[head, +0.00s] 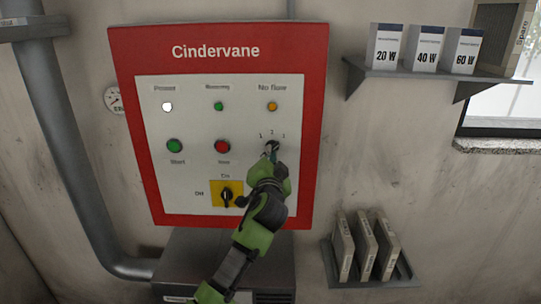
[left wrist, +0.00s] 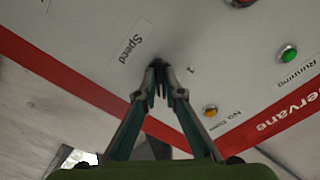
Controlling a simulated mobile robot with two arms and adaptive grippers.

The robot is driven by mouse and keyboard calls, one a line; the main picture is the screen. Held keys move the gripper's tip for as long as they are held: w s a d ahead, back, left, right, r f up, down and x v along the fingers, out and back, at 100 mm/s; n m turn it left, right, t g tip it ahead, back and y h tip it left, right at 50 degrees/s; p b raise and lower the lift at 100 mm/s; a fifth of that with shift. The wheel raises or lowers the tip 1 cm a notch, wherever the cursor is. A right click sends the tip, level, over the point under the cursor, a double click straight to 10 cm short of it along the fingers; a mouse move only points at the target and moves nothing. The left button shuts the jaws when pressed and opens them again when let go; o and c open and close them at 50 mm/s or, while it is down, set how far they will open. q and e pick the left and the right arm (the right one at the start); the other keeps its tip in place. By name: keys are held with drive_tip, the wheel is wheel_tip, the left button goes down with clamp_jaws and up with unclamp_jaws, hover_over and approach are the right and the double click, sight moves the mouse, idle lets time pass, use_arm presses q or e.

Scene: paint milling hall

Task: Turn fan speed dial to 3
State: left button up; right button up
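The fan speed dial (head: 272,145) is a small dark knob on the right of the Cindervane panel, below the orange No flow lamp, with small numbers around its top. My left gripper (head: 270,154) reaches up to it from below and covers much of it. In the left wrist view, the gripper's fingertips (left wrist: 158,72) are close together on a dark part of the dial (left wrist: 158,64), beside the Speed label and the figure 1. The dial's pointer is hidden, so I cannot tell its setting. My right gripper is not in view.
The red-framed panel (head: 122,90) also has a green start button (head: 175,146), a red button (head: 222,146) and a black switch on yellow (head: 227,195) close to my left arm. A shelf (head: 420,72) with boxes and a rack (head: 385,282) stand clear to the right.

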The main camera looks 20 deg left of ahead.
use_arm(q)
drive_tip(key=o, duration=0.4)
drive_tip(key=v, duration=1.2)
